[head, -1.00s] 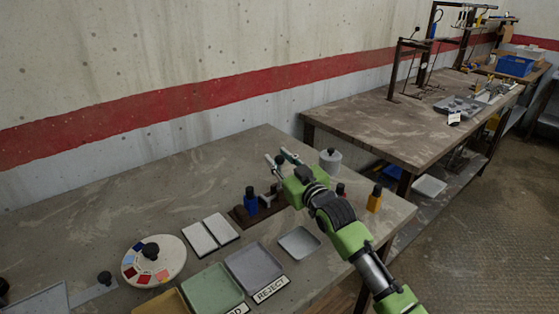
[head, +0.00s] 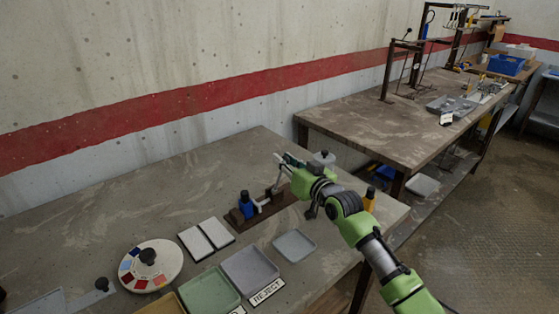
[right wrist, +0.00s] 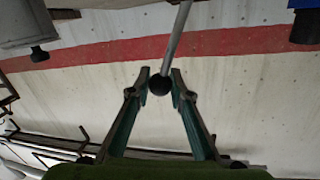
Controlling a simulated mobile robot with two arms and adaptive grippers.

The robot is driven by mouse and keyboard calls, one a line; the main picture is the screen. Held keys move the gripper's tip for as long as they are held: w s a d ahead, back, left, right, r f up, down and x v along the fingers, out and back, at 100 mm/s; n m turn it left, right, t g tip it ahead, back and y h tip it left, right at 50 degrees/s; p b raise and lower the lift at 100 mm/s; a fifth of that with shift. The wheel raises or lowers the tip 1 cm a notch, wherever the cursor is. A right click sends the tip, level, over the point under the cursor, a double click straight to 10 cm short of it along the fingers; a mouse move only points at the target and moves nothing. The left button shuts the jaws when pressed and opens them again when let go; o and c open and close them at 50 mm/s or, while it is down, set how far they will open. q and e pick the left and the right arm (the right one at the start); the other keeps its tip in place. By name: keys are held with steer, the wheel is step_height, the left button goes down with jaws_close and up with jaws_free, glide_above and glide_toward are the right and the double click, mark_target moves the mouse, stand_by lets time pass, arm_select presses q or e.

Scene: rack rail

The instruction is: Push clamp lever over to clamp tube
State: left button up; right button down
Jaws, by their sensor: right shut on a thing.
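The clamp lever is a thin grey rod (right wrist: 177,40) with a round black knob (right wrist: 159,85) in the right wrist view. The knob sits between the fingertips of my right gripper (right wrist: 161,76), which is shut on the lever. In the head view the right gripper (head: 281,162) is over the far right end of the dark brown clamp base (head: 276,204). A blue capped piece (head: 246,206) stands on the base's left end, with a pale white part (head: 262,203) beside it. The green gripper and arm partly cover the lever there. My left gripper is out of view.
A grey jar (head: 324,158) and a yellow bottle (head: 369,200) stand close to the right arm. White pads (head: 206,238), a small grey tray (head: 294,246), a green tray (head: 209,292) and a colour wheel (head: 133,275) lie nearer. The table's back left is clear.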

steer(key=shift+w+d+f+m+b, duration=0.3)
steer(key=shift+d+m, duration=0.1)
steer(key=shift+m, duration=0.15)
steer(key=shift+w+d+f+m+b, duration=0.15)
steer(key=shift+w+d+f+m, duration=0.1)
steer(key=shift+d+m, duration=0.25)
steer(key=shift+a, duration=0.1)
steer(key=c, duration=1.8)
jaws_free()
steer(key=shift+s+g, duration=0.1)
steer(key=shift+g, duration=0.2)
steer(key=v, duration=1.1)
steer(key=shift+s+d, duration=0.2)
steer(key=shift+s, duration=0.15)
